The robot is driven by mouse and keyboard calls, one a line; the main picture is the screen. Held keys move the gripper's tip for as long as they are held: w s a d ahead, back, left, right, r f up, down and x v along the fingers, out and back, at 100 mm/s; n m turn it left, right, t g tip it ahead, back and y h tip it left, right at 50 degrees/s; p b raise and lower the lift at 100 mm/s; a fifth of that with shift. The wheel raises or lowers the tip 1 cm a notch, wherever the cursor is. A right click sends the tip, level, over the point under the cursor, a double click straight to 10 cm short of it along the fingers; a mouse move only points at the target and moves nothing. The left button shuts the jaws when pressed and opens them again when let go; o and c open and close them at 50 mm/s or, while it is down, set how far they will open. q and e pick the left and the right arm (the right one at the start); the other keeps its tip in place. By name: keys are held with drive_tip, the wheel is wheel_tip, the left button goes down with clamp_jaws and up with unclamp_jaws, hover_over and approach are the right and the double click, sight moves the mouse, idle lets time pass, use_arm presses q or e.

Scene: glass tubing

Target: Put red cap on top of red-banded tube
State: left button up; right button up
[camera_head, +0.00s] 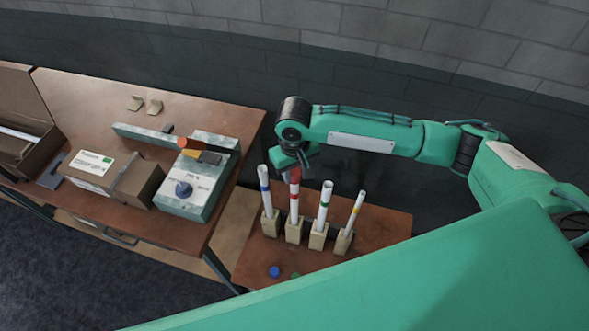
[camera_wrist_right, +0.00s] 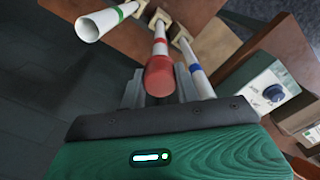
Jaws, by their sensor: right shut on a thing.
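My right gripper (camera_head: 294,168) is shut on the red cap (camera_wrist_right: 160,77), which sits between its two fingers in the right wrist view (camera_wrist_right: 158,84). The white red-banded tube (camera_head: 294,206) stands upright in a small beige block, directly under the gripper. In the right wrist view the tube (camera_wrist_right: 160,48) runs in line with the cap, and its top end is hidden by the cap. The cap is at the tube's mouth; I cannot tell whether it is fully seated. My left gripper is not in view.
Blue-banded (camera_head: 265,190), green-banded (camera_head: 324,206) and yellow-banded (camera_head: 355,214) tubes stand close by in their own blocks. A blue cap (camera_head: 274,271) lies on the small table's front. A larger table at left holds a device (camera_head: 198,190) and a cardboard box (camera_head: 135,180).

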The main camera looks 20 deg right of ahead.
drive_tip(key=shift+f, duration=0.55)
drive_tip(key=o, duration=1)
drive_tip(key=shift+o, duration=0.5)
drive_tip(key=o, duration=0.5)
drive_tip(key=shift+r, duration=0.1)
drive_tip(key=shift+r+p, duration=1.45)
drive_tip(key=shift+p, duration=0.1)
drive_tip(key=shift+r, duration=2.5)
